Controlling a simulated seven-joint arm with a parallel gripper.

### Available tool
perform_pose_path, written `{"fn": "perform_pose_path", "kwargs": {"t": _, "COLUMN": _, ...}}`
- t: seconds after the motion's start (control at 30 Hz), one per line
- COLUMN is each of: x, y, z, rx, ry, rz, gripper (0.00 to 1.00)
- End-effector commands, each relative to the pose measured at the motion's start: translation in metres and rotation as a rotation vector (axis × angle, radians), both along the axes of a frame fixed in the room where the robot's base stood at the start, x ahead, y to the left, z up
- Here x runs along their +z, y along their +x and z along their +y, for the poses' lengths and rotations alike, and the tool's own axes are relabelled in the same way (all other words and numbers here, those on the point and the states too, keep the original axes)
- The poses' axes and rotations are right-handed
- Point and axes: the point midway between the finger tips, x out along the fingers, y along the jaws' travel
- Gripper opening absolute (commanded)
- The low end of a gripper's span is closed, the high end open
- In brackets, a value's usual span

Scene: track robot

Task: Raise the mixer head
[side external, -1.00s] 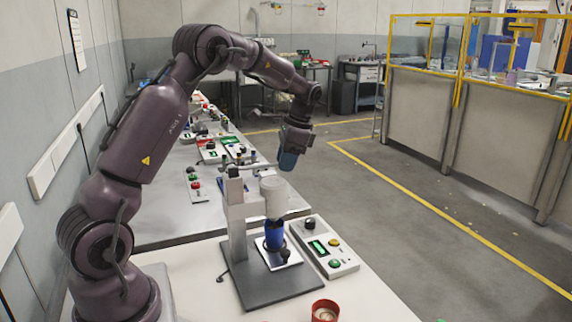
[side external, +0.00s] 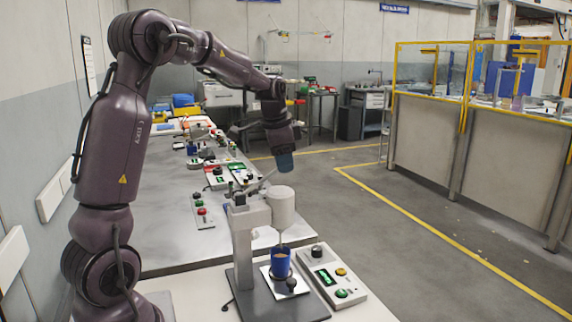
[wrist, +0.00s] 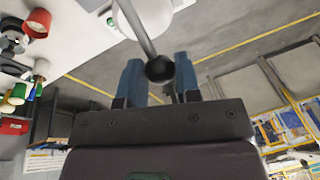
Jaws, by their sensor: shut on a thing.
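The mixer stands on a dark base plate (side external: 262,306), with an upright grey column (side external: 243,258). Its pale cylindrical head (side external: 281,207) is above a blue cup (side external: 281,262), and a thin stirrer shows between them. A lever (side external: 262,182) slants up from the top of the column to my gripper (side external: 283,162). In the wrist view the lever ends in a black knob (wrist: 160,69), between the blue fingers of my gripper (wrist: 159,62). The jaws are shut on the knob; the exact finger contact is hard to see.
A control box (side external: 332,285) with a green display and buttons lies right of the mixer. Several button boxes stand on the grey bench (side external: 168,225) behind. A red cup (wrist: 38,22) shows in the wrist view. The floor to the right is clear up to fenced benches.

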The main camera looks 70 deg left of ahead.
Motion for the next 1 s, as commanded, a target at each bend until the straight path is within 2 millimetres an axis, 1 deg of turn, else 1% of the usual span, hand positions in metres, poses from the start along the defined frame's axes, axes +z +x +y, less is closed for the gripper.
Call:
{"fn": "perform_pose_path", "kwargs": {"t": 0.03, "x": 0.001, "y": -0.002, "z": 0.0, "rx": 0.001, "ry": -0.002, "rz": 0.006, "gripper": 0.0}}
{"fn": "perform_pose_path", "kwargs": {"t": 0.43, "x": 0.001, "y": -0.004, "z": 0.001, "rx": 0.003, "ry": -0.002, "rz": 0.01, "gripper": 0.0}}
{"fn": "perform_pose_path", "kwargs": {"t": 0.47, "x": 0.001, "y": -0.004, "z": 0.001, "rx": 0.003, "ry": -0.002, "rz": 0.01, "gripper": 0.37}}
{"fn": "perform_pose_path", "kwargs": {"t": 0.5, "x": 0.001, "y": -0.004, "z": 0.001, "rx": 0.003, "ry": -0.001, "rz": 0.009, "gripper": 0.47}}
{"fn": "perform_pose_path", "kwargs": {"t": 0.53, "x": 0.001, "y": -0.004, "z": 0.001, "rx": 0.003, "ry": -0.001, "rz": 0.009, "gripper": 0.54}}
{"fn": "perform_pose_path", "kwargs": {"t": 0.57, "x": 0.001, "y": -0.004, "z": 0.001, "rx": 0.003, "ry": -0.002, "rz": 0.008, "gripper": 0.56}}
{"fn": "perform_pose_path", "kwargs": {"t": 0.83, "x": 0.001, "y": -0.003, "z": 0.0, "rx": 0.001, "ry": -0.002, "rz": 0.006, "gripper": 0.56}}
{"fn": "perform_pose_path", "kwargs": {"t": 0.93, "x": 0.008, "y": -0.003, "z": -0.001, "rx": 0.001, "ry": 0.0, "rz": 0.004, "gripper": 0.56}}
{"fn": "perform_pose_path", "kwargs": {"t": 1.0, "x": 0.017, "y": -0.005, "z": -0.001, "rx": 0.001, "ry": 0.0, "rz": 0.003, "gripper": 0.56}}
